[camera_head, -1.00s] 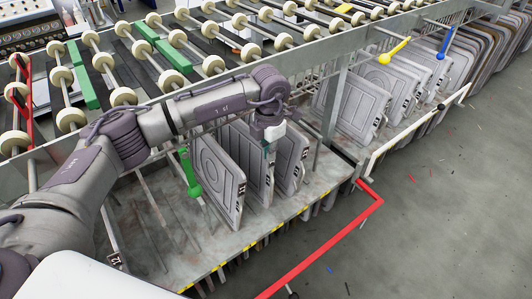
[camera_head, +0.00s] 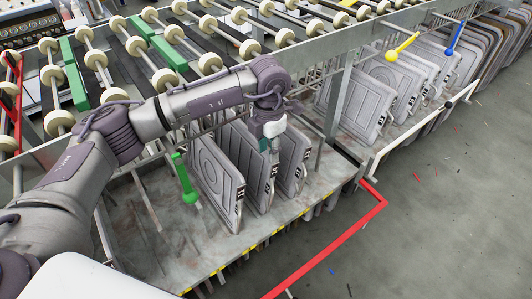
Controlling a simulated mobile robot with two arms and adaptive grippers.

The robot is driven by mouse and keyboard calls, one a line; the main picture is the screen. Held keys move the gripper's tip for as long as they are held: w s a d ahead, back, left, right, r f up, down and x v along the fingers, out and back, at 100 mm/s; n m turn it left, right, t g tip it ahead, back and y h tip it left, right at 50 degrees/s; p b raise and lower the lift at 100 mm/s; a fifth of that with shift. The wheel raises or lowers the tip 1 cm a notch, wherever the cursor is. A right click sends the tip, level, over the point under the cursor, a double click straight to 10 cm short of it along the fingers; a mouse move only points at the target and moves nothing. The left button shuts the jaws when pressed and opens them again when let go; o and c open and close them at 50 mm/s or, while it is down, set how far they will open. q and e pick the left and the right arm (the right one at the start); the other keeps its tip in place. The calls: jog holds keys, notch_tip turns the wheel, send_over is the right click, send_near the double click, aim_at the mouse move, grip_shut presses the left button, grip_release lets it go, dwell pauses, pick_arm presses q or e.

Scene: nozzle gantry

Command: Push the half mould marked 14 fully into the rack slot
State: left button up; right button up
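Several grey half moulds stand upright in the rack on the lower shelf: a left one (camera_head: 213,172), a middle one (camera_head: 254,168) and a right one (camera_head: 294,160). Small dark and white markings show on their front edges, but I cannot read which is marked 14. My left gripper (camera_head: 268,145) points down at the upper front of the middle mould. The fingertips are small and partly hidden, so I cannot tell whether they are open, shut or touching it. My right gripper is not in view.
A roller conveyor (camera_head: 170,50) lies above the rack, with a post (camera_head: 337,100) to the right of these moulds. A green-handled lever (camera_head: 186,180) stands left. A red bar (camera_head: 335,245) runs in front. More moulds (camera_head: 358,103) stand further right; the floor (camera_head: 450,190) is mostly clear.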

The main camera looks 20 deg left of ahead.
pick_arm(q)
notch_tip(320, 180, up, 8)
jog(key=s+d, duration=0.1)
jog(key=s, duration=0.1)
jog(key=shift+r+t, duration=0.15)
jog(key=shift+t, duration=0.15)
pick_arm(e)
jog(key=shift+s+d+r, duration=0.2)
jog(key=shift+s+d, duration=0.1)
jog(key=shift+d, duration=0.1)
pick_arm(q)
jog(key=shift+d, duration=0.1)
jog(key=shift+p, duration=0.3)
